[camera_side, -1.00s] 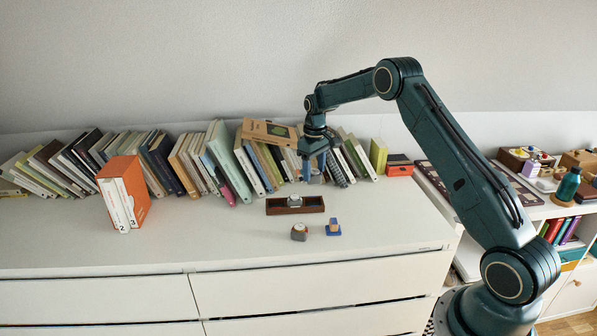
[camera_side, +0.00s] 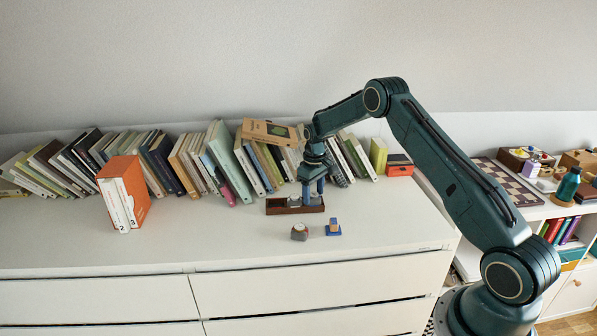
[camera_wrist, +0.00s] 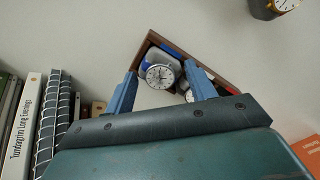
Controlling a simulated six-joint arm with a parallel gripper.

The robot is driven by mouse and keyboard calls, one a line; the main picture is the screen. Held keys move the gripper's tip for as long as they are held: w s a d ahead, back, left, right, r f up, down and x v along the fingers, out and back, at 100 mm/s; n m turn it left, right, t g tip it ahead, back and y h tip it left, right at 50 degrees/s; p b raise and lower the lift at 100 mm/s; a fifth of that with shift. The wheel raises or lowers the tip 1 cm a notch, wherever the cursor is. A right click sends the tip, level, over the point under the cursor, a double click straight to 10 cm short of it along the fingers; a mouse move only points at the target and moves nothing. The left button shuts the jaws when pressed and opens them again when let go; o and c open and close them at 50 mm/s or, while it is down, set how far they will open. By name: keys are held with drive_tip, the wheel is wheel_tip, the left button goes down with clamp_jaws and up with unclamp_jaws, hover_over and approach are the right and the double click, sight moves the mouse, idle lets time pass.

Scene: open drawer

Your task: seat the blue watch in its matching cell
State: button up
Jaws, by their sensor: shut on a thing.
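My gripper (camera_side: 313,194) points down over the right part of the brown tray (camera_side: 275,209) on the dresser top. In the wrist view its two blue fingers (camera_wrist: 162,68) stand on either side of the blue watch (camera_wrist: 158,55), which has a round white dial and a blue body. My gripper is shut on this watch. The tray's brown rim (camera_wrist: 207,62) shows behind and beside it. Another watch (camera_wrist: 189,95) sits in the tray, partly hidden by the right finger. The cell floor under the held watch is hidden, so I cannot tell whether it touches the tray.
A grey watch (camera_side: 299,232) and a small blue object with a tan top (camera_side: 333,228) stand on the dresser in front of the tray. Leaning books (camera_side: 245,165) line the wall behind. An orange slipcase (camera_side: 135,190) stands to the left. The front left dresser top is clear.

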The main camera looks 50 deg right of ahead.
sight(313, 194)
drive_tip(key=shift+f, duration=0.25)
drive_tip(key=o, duration=1.1)
drive_tip(key=shift+r, duration=0.1)
wheel_tip(313, 194, up, 12)
idle(0.7)
